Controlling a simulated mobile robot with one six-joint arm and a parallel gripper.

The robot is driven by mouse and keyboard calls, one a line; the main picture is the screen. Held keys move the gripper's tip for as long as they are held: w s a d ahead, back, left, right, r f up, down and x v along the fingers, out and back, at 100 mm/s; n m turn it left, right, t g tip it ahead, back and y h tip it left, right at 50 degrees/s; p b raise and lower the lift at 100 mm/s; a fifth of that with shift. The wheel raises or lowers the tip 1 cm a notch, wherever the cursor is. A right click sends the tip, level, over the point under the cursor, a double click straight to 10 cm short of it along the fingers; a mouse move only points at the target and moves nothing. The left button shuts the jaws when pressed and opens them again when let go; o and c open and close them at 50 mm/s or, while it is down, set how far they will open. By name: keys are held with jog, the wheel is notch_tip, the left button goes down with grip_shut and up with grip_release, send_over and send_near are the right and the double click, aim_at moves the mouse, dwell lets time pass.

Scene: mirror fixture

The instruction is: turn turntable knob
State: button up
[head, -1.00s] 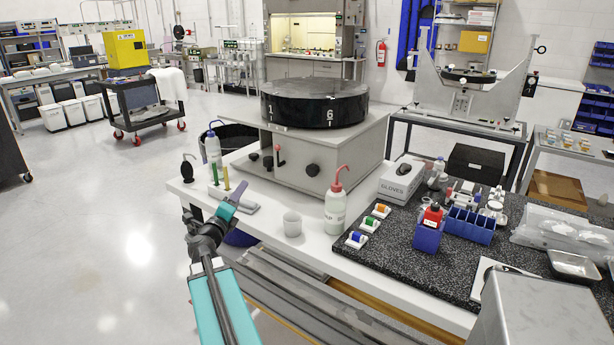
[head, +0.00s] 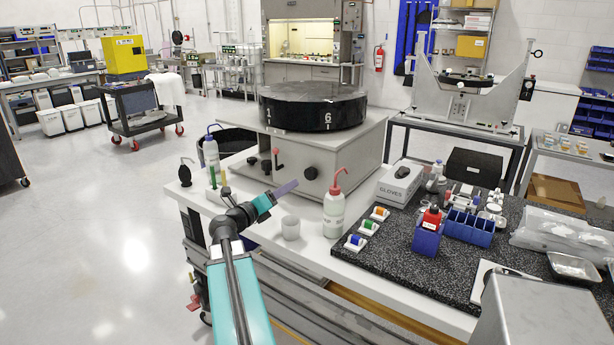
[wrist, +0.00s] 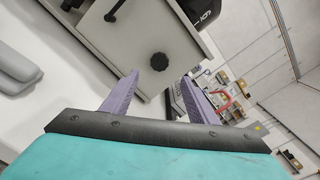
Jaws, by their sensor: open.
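The turntable is a black drum (head: 313,108) with white marks "1" and "6", on top of a grey box (head: 350,155). A round black knob (head: 310,173) is on the box's front face, and it also shows in the wrist view (wrist: 159,61). My gripper (head: 292,187) is in front of the box, below and left of the knob in the head view. In the wrist view its two purple fingers (wrist: 159,79) are spread apart and empty. The knob appears beyond the fingertips, between them sideways and apart from them.
A squeeze bottle with a red cap (head: 334,210) stands right of the fingers. A white cup (head: 291,227) stands below them. A blue-capped bottle (head: 211,155) and tubes are at the left.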

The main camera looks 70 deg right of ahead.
aim_at(308, 174)
jog(key=p+x, duration=0.2)
jog(key=x, duration=1.1)
jog(key=shift+d, duration=0.1)
jog(key=c, duration=1)
jog(key=shift+p, duration=0.4)
jog(key=shift+c, duration=0.2)
jog(key=shift+r+n, duration=0.1)
jog(key=shift+n, duration=0.2)
jog(key=shift+p, duration=0.5)
jog(key=shift+n+p, duration=1)
jog(key=shift+n, duration=0.2)
jog(key=shift+w+n+p, duration=0.1)
jog(key=shift+n+p, duration=0.5)
jog(key=shift+n, duration=0.3)
